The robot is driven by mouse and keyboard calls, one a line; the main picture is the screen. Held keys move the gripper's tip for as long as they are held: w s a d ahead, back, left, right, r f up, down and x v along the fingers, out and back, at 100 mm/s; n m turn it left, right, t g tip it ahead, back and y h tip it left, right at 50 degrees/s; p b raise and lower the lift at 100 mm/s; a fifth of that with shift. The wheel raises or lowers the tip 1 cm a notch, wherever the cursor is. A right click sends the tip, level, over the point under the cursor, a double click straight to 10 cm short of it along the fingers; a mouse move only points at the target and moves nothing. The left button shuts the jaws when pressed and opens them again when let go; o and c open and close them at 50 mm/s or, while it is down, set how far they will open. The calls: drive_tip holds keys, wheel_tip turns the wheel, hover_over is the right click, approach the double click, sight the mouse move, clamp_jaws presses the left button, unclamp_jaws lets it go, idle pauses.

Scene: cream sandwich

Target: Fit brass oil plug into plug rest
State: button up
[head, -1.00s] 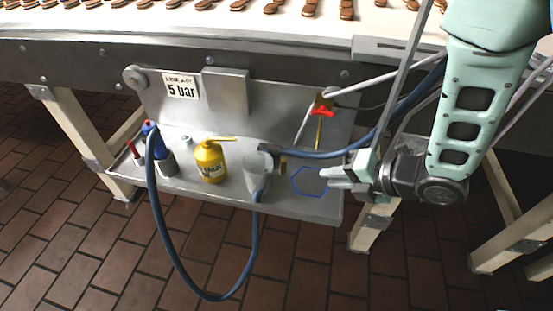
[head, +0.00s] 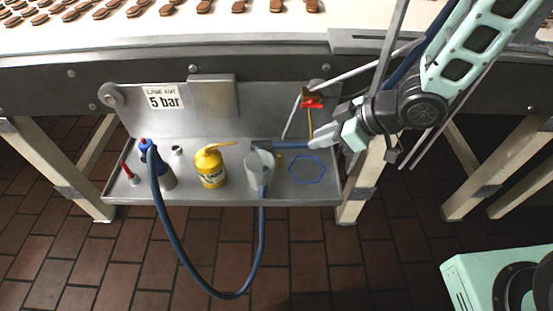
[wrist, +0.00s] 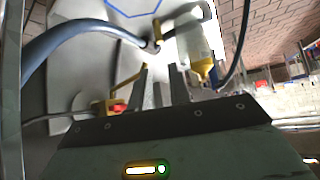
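My gripper (head: 325,142) hangs over the right end of the metal shelf, tilted down to the left. In the wrist view its two fingers (wrist: 162,80) stand apart with nothing clearly held between them. A small brass piece (head: 280,159), possibly the oil plug, is just right of the grey cup (head: 259,172), to the left of my fingertips. A brass part also shows beyond the fingers in the wrist view (wrist: 158,32). A small grey ring-shaped holder (head: 177,150) stands at the back left of the shelf; I cannot tell whether it is the plug rest.
A blue hose (head: 262,235) loops below the shelf. A red-handled valve (head: 312,103) is close above my gripper. A blue hexagon outline (head: 308,170) marks bare shelf.

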sight(282, 154)
drive_tip(key=b+x, duration=0.2)
drive_tip(key=x, duration=0.8)
drive_tip(key=shift+a+f, duration=0.25)
drive_tip(key=shift+f, duration=0.1)
drive_tip(key=shift+b+x, duration=0.5)
drive_tip(key=shift+x, duration=2.25)
drive_tip(key=shift+d+f, duration=0.15)
drive_tip(key=shift+d, duration=0.05)
clamp_jaws()
